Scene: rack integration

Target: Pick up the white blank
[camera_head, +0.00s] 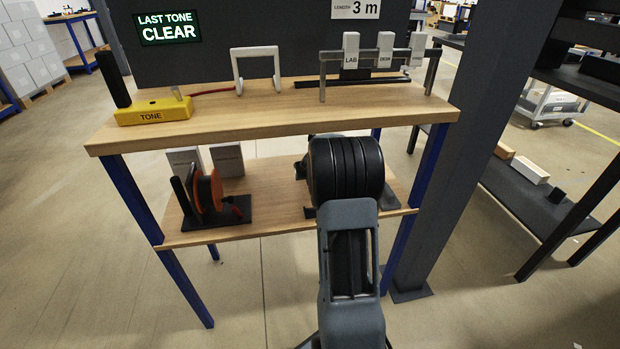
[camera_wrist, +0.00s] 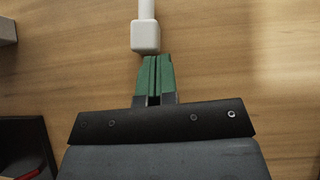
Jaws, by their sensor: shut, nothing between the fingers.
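My gripper (camera_wrist: 155,60) is shut and empty in the wrist view, its green fingertips together. Just beyond the tips is a white square-ended piece with a round white rod (camera_wrist: 146,35), over a wood surface. I cannot tell whether the tips touch it, nor whether it is the white blank. In the head view, a white block (camera_head: 529,169) lies on the dark shelf at the right, far from my arm; it may be the blank instead. My gripper is hidden behind my arm in the head view.
The wooden bench (camera_head: 280,117) carries a yellow TONE box (camera_head: 153,110), a white bracket (camera_head: 255,52) and a rail with labelled white tags (camera_head: 385,50). Its lower shelf (camera_head: 270,205) holds an orange spool (camera_head: 207,192) and pale boxes (camera_head: 227,159). A dark post (camera_head: 460,140) stands at the right.

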